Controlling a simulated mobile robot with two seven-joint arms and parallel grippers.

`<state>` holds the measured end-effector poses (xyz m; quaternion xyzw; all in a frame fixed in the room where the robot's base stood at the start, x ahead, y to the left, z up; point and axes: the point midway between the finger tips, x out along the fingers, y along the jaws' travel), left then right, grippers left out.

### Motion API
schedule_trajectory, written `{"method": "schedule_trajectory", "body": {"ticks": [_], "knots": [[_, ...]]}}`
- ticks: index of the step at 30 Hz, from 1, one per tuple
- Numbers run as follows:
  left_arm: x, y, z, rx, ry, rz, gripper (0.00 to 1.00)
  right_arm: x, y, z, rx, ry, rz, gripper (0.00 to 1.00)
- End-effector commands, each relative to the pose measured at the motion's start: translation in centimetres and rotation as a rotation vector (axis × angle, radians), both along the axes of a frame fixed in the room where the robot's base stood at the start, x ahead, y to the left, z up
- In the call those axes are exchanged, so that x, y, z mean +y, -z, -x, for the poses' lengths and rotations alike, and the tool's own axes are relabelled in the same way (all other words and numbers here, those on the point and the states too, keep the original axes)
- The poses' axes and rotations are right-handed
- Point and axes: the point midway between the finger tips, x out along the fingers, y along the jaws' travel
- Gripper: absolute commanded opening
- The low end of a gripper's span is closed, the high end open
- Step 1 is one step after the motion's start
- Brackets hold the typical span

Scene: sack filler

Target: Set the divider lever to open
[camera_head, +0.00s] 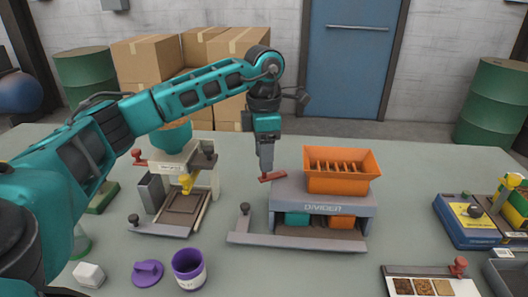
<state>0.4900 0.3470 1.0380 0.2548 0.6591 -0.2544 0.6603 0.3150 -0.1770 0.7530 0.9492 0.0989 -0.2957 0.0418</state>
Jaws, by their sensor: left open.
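The divider (290,196) is a grey box with "DIVIDER" on its front and an orange hopper (343,170) on top. Teal and orange parts show in its front opening. My right gripper is not in view.
A machine with a yellow spout (187,182) stands left of the divider. A purple cup (189,269), a purple lid (147,273) and a white cube (88,274) lie at the front left. A yellow-and-blue device (468,218) and a sample tray (424,286) are at right.

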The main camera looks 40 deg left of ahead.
Motion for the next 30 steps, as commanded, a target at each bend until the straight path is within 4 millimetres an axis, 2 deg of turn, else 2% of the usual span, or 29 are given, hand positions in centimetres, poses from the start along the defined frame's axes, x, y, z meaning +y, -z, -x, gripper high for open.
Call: {"method": "schedule_trajectory", "body": {"ticks": [5,8,17,21,25,30], "knots": [[0.0,-0.2,0.0,0.000,0.000,0.000,0.50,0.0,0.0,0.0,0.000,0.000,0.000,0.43],[0.0,-1.2,0.0,-0.001,0.000,0.001,0.50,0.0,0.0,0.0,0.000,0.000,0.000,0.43],[0.0,-7.6,-0.1,-0.004,0.000,0.001,0.50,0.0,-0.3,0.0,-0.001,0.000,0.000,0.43],[0.0,-10.6,0.0,-0.004,0.000,0.001,0.50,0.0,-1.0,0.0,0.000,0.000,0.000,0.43],[0.0,-12.2,0.0,-0.002,0.000,-0.001,0.50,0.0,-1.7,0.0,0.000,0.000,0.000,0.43],[0.0,-12.9,0.0,-0.001,-0.001,-0.001,0.50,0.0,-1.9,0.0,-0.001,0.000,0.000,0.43]]}}
